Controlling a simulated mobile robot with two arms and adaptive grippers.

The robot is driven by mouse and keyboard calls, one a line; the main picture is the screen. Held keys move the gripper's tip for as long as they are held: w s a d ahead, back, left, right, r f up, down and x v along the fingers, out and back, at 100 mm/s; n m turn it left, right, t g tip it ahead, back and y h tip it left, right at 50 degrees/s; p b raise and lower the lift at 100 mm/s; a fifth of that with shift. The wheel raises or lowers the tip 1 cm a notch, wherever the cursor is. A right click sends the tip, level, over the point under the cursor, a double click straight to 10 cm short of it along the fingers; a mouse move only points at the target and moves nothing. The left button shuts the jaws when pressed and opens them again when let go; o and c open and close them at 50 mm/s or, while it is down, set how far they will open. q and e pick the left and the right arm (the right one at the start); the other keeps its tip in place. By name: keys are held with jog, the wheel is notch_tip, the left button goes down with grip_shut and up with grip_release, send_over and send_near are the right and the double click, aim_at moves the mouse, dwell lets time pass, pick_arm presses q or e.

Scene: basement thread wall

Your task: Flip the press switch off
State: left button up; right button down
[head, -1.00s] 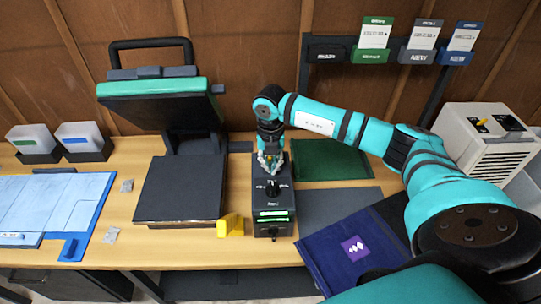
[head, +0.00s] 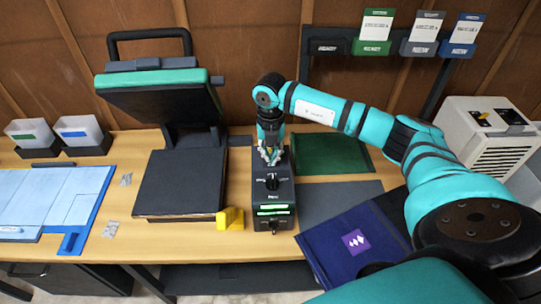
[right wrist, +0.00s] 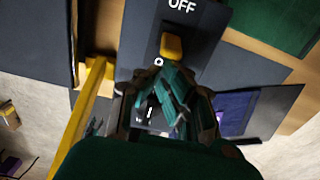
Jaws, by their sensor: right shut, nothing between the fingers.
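The press control box (head: 272,200) is dark grey, with a black knob on top and green-lit displays on its front. It stands right of the heat press (head: 180,184), whose upper plate is raised. In the right wrist view the switch (right wrist: 171,46) is a yellow lever just below the word OFF on the box, with a white ring mark near its lower left. I cannot tell which way it leans. My right gripper (head: 269,156) is shut and empty over the rear of the box; its fingers (right wrist: 168,108) show below the switch. Contact is unclear. My left gripper is not in view.
A yellow block (head: 231,219) stands left of the box. A green mat (head: 335,157), a grey mat (head: 335,200) and a purple cloth (head: 340,245) lie to the right. The blue board (head: 50,205) is at far left. A cream-coloured machine (head: 480,140) stands at far right.

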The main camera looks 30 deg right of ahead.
jog(key=shift+w+d+r+b, duration=0.3)
jog(key=shift+w+d+b, duration=0.15)
jog(key=shift+w+b, duration=0.45)
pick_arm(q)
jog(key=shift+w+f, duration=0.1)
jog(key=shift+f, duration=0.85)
pick_arm(e)
jog(key=shift+s+r, duration=0.15)
jog(key=shift+s, duration=0.05)
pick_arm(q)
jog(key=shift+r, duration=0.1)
pick_arm(e)
jog(key=shift+r, duration=0.1)
pick_arm(q)
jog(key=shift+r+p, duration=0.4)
jog(key=shift+p, duration=0.15)
pick_arm(e)
jog(key=shift+r, duration=0.7)
